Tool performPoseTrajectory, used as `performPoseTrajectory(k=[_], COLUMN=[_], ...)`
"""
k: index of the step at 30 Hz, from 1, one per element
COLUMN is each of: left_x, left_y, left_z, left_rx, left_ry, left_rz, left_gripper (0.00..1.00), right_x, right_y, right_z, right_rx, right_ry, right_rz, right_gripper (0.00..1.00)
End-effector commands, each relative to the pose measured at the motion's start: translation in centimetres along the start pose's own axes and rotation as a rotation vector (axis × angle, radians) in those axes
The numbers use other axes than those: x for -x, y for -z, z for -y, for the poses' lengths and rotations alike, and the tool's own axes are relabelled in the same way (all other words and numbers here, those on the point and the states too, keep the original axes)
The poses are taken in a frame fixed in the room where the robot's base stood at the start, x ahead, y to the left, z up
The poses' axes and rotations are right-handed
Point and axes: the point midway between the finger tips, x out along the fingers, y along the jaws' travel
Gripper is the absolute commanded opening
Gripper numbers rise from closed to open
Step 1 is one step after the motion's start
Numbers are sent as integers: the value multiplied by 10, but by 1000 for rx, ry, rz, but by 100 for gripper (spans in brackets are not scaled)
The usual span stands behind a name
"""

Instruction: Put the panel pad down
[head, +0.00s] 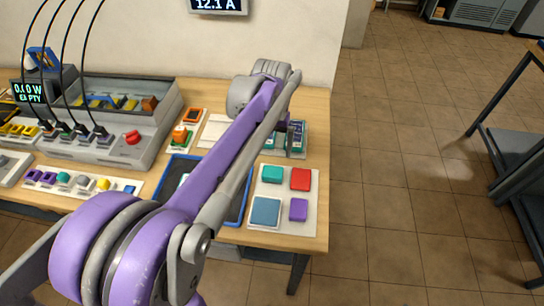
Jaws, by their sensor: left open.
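A white board (283,232) at the table's front right corner carries a teal pad (272,173), a red pad (300,179), a blue pad (265,211) and a purple pad (298,209). I cannot tell which thing is the panel pad. My left arm reaches across the table, and its gripper (288,142) points down behind the board, largely hidden by the arm. The gripper is open, beside a dark green and teal item (298,132). Whether they touch is unclear. My right gripper is out of view.
A dark blue tray (176,164) lies partly under my arm. A grey console with a red knob (132,137) and black cables stands at the left. A strip of small coloured parts (103,184) lies in front. Tiled floor (400,200) is open to the right.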

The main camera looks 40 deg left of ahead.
Motion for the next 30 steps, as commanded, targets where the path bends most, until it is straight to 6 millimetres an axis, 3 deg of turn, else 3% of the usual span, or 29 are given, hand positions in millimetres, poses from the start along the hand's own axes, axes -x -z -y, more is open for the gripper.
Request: performPoseTrajectory(k=[5, 8, 15, 21, 25, 30], left_x=[12, 9, -26, -64, -76, -81], left_y=[-4, -22, -106, -164, -179, -184], left_z=[-3, -14, -53, -68, -71, -72], left_rx=[-10, -48, -239, -373, -412, -424], left_ry=[-1, -5, -40, -81, -96, -101], left_rz=[-9, -48, -249, -400, -448, -464], left_gripper=[100, 100, 100, 100, 100, 100], right_x=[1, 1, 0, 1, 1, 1], right_y=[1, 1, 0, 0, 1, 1], right_z=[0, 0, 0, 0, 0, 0], right_rx=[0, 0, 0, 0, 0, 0], right_ry=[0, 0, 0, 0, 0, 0], right_rz=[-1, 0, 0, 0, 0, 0], right_gripper=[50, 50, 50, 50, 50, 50])
